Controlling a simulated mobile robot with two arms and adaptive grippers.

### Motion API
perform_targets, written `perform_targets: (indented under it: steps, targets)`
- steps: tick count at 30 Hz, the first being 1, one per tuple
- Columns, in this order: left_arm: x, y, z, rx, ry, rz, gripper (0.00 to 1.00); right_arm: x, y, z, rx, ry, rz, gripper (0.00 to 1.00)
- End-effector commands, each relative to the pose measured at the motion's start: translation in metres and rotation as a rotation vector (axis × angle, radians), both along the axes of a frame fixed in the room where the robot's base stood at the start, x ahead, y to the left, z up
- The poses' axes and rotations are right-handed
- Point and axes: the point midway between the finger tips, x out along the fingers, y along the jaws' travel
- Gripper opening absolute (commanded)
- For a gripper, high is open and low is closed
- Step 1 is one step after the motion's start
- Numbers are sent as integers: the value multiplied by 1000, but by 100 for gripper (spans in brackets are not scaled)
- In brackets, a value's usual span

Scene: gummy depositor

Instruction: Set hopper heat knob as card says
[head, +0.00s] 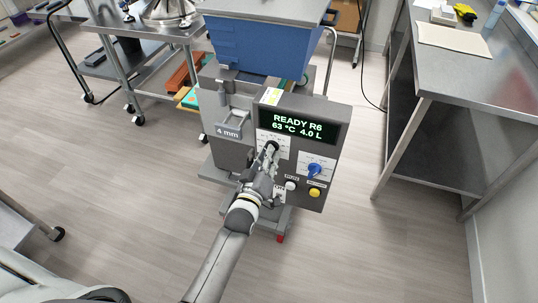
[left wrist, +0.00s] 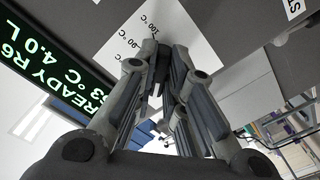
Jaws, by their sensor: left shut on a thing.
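The depositor's grey front panel (head: 303,151) carries a green-lit display (head: 291,125) reading "READY R6, 63 °C 4.0 L". The dark heat knob (head: 272,146) sits on a white scale plate below it. In the left wrist view the knob (left wrist: 161,60) shows between my fingertips, and the plate (left wrist: 135,32) has °C marks, including 100 °C. My left gripper (head: 270,152) is shut on the knob. The fingers hide part of the knob, and its exact setting cannot be read. My right gripper is out of view.
A blue pointer knob (head: 314,170) on another white plate, a yellow button (head: 314,193) and a white button (head: 291,185) are close to my left gripper. A blue hopper (head: 262,46) rises above. A steel table (head: 450,70) stands right; the floor between is clear.

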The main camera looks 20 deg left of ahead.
Motion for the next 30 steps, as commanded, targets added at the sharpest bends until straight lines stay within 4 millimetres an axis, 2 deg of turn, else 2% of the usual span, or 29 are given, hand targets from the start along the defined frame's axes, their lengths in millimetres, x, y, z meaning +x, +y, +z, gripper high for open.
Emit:
perform_targets:
  steps: [12, 30]
  targets:
    - [0, 1, -1, 397, -11, 0, 0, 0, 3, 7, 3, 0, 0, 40]
    - [0, 4, -2, 966, -30, 0, 0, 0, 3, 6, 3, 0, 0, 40]
